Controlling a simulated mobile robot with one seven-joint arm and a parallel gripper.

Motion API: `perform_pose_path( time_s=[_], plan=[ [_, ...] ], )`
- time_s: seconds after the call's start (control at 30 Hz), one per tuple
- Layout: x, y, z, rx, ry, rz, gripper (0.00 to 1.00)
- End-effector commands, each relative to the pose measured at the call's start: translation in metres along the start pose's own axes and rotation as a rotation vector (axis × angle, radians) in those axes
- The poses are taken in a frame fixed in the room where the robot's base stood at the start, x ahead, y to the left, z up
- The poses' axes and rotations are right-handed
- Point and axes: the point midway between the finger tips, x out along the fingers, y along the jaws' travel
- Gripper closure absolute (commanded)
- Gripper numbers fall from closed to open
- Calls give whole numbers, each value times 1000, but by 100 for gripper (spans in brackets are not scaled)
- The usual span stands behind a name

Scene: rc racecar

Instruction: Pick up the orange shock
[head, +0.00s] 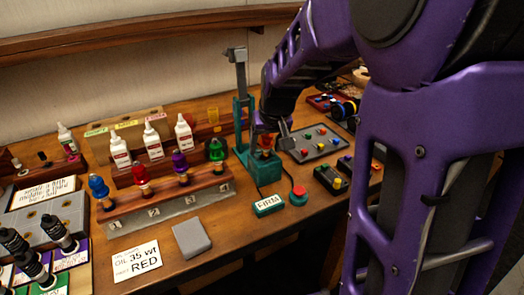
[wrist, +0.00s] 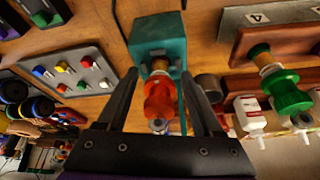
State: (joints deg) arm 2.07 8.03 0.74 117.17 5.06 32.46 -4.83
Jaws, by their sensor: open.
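The orange shock (wrist: 160,98) stands in the teal press (wrist: 158,38), its gold end toward the press base, in the wrist view. In the head view the shock (head: 266,142) is partly hidden by my arm, above the teal base (head: 262,170). My gripper (wrist: 160,75) is open, with one dark finger on each side of the shock. Gaps show between the fingers and the shock, so they appear apart from it. In the head view my gripper (head: 277,128) is at the press, mostly covered by my purple arm.
A rack (head: 170,205) of blue, red, purple and green shocks stands left of the press, with white bottles behind. A FIRM label (head: 268,205) and red button (head: 298,196) sit in front. A grey tray (head: 312,145) of coloured pieces is at right. The press column (head: 241,85) rises close by.

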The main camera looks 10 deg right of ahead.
Motion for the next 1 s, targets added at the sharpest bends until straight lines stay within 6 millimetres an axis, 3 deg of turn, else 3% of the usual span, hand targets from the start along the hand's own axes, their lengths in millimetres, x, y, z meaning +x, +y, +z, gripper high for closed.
perform_pose_path(
  time_s=[0.2, 0.5, 0.6, 1.0],
  plan=[
    [0, 0, 0, 0, 1, 0, 32],
    [0, 0, 0, 0, 0, 0, 86],
    [0, 0, 0, 0, 0, 0, 100],
    [-3, 0, -2, 0, 0, 0, 100]
  ],
)
